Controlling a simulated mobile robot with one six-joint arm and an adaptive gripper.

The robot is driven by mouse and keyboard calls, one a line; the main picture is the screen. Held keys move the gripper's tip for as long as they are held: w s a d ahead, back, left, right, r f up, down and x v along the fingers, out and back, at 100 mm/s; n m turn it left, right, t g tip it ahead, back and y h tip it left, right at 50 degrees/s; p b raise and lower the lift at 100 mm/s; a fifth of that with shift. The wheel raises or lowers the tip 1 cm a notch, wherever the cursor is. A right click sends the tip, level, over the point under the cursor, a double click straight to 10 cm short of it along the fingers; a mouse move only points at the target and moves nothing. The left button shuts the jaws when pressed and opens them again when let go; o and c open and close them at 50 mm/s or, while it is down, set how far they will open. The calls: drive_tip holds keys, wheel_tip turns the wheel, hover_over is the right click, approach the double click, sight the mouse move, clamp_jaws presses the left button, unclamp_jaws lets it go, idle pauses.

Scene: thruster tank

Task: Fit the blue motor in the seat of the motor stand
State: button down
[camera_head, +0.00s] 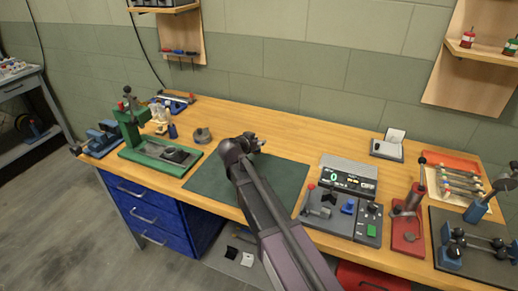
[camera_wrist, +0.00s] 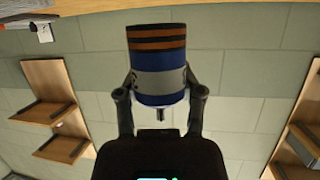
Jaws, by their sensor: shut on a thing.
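The blue motor (camera_wrist: 157,60), a short cylinder with a silver band and orange stripes, is between the fingers of my gripper (camera_wrist: 161,88) in the wrist view. The fingers are shut on its sides, and a small shaft points back toward the palm. In the head view my gripper (camera_head: 258,143) is over the dark green mat, and my arm hides the motor there. I cannot tell for certain whether this is the motor stand.
A green press (camera_head: 130,125) stands at the left of the bench, with a small grey round part (camera_head: 202,135) near it. A red lever tool (camera_head: 407,220) and an orange tray (camera_head: 455,180) are at the right. The mat (camera_head: 205,175) looks clear beside my arm.

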sight(259, 151)
drive_tip(key=shift+f+b, duration=1.65)
drive_tip(key=shift+f, duration=0.1)
drive_tip(key=shift+f+b, duration=0.35)
drive_tip(key=shift+b, duration=0.05)
drive_tip(key=shift+s+f, duration=0.1)
drive_tip(key=shift+f, duration=0.05)
drive_tip(key=shift+c, duration=1.3)
unclamp_jaws()
drive_tip(key=shift+s+d, duration=0.1)
drive_tip(key=shift+o, duration=0.2)
drive_tip(key=shift+s+b, duration=0.1)
drive_tip(key=shift+b, duration=0.2)
drive_tip(key=shift+p, duration=0.3)
